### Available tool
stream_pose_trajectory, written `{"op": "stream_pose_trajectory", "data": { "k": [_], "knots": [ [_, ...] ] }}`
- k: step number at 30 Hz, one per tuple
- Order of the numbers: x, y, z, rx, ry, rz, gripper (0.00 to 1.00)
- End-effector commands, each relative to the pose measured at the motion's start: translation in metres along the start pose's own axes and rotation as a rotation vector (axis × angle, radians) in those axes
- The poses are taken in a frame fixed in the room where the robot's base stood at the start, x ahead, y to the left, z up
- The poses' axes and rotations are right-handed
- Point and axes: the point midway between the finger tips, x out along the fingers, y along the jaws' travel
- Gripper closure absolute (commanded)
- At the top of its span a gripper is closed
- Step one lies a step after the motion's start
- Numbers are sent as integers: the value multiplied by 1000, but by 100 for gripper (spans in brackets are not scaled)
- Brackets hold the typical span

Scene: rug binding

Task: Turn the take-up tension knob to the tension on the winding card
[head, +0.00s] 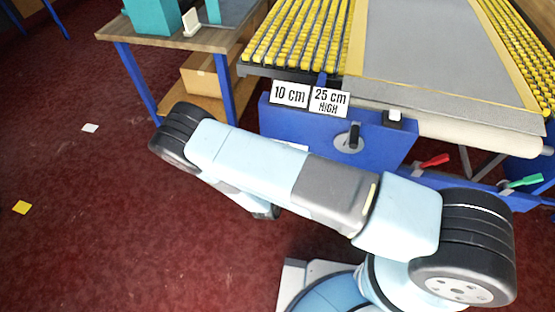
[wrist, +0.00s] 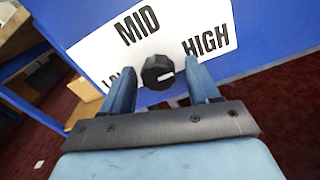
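The black round take-up knob (wrist: 158,72) sits on a white plate (wrist: 82,48) lettered MID and HIGH, with a partly hidden word at left. A short white mark shows on the knob's face, right of its middle. My gripper (wrist: 163,82) is open, one finger on each side of the knob in the picture; I cannot tell whether either touches it. A white card reading "25 cm HIGH" (head: 330,101) hangs beside one reading "10 cm" (head: 290,94) on the machine's front. In the head view my arm hides the gripper and knob.
The blue panel (head: 385,146) also carries a black-handled rotary switch (head: 349,138) and a block with a white top (head: 393,117). Red (head: 432,161) and green (head: 524,182) levers are at right. A wooden bench (head: 118,30) stands left. Red floor at left is mostly clear.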

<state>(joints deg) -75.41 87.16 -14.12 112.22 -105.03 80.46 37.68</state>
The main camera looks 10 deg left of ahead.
Motion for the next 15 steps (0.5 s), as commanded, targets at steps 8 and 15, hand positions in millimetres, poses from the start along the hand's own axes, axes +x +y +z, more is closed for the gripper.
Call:
{"op": "stream_pose_trajectory", "data": {
  "k": [8, 15],
  "knots": [
    [-1, 1, 0, 1, -1, 2, 37],
    [-26, 1, 0, 0, 1, 3, 37]
  ]
}}
